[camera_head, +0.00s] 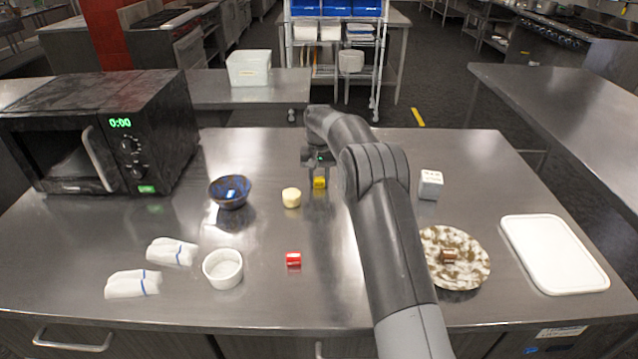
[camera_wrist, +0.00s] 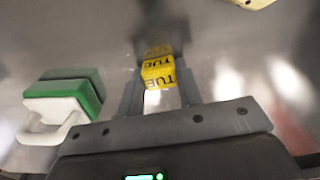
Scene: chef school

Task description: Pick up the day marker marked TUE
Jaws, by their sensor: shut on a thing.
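The yellow day marker (camera_wrist: 158,71) is a small block with TUE in black letters, seen in the wrist view. My gripper (camera_wrist: 160,88) is shut on it, with a finger on either side. In the head view the yellow marker (camera_head: 319,183) shows below my gripper (camera_head: 318,170), at the back middle of the steel table. A blurred yellow reflection lies beside it on the steel. Whether it touches the table cannot be told.
A pale yellow piece (camera_head: 291,198) is left of the marker, with a blue bowl (camera_head: 231,192) beyond. A red block (camera_head: 293,259), white ramekin (camera_head: 223,269), white block (camera_head: 431,184), speckled plate (camera_head: 475,272) and white board (camera_head: 553,254) stand around. A green-and-white object (camera_wrist: 65,105) is near my gripper.

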